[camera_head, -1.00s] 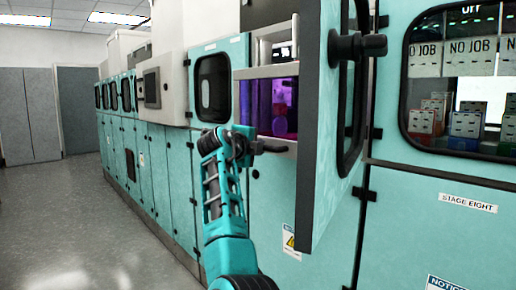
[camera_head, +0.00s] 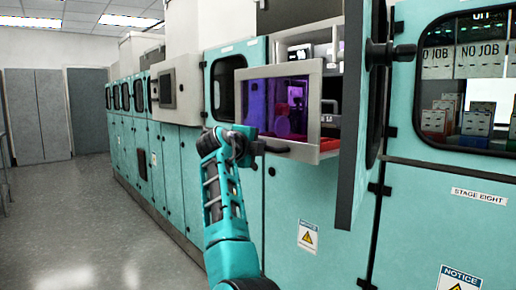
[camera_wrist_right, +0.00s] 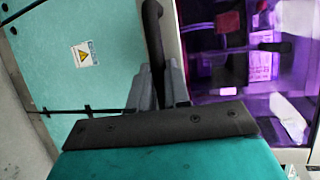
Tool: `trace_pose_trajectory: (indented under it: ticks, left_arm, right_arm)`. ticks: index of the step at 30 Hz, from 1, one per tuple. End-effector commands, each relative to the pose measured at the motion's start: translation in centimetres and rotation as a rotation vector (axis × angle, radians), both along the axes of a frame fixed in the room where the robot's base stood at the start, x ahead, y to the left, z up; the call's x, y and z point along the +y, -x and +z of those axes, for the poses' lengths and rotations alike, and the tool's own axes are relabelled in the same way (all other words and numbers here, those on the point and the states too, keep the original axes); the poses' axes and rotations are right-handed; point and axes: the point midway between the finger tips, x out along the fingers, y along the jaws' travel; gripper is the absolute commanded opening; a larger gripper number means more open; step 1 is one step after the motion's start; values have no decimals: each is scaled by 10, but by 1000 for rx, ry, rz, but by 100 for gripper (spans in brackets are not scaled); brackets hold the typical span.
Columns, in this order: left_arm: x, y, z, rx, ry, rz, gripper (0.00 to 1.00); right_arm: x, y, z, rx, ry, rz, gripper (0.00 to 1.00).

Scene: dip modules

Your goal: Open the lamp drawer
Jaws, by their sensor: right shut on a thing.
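The lamp drawer (camera_head: 314,100) has a pale grey frame around a purple-lit window. In the head view it stands out from its opening in the teal cabinet, with a gap on its right showing the inside. Its dark bar handle (camera_head: 275,149) is low on the front. My right gripper (camera_head: 248,147) is at the left end of this handle. In the right wrist view my right gripper's fingers (camera_wrist_right: 157,82) are closed around the black handle (camera_wrist_right: 153,35), beside the purple window (camera_wrist_right: 240,60). My left gripper is not in view.
A dark-edged cabinet door (camera_head: 354,120) with a black knob (camera_head: 404,52) stands open just right of the drawer. A row of teal cabinets (camera_head: 150,140) runs back on the left. The grey floor (camera_head: 80,230) on the left is clear.

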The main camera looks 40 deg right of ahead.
Motion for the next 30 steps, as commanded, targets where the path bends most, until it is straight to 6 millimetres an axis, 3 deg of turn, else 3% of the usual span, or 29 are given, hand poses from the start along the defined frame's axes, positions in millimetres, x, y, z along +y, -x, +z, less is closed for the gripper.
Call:
trace_pose_trajectory:
  ticks: [7,8,15,24,30]
  left_arm:
    - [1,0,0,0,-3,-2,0]
    - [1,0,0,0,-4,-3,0]
    - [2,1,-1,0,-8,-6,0]
    - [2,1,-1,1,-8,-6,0]
    - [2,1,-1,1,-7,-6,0]
  right_arm:
    - [1,0,0,0,-1,1,0]
    - [1,0,0,0,-1,1,19]
    - [0,0,0,0,0,1,42]
    - [3,1,1,0,0,1,42]
    - [28,13,5,-4,-1,4,42]
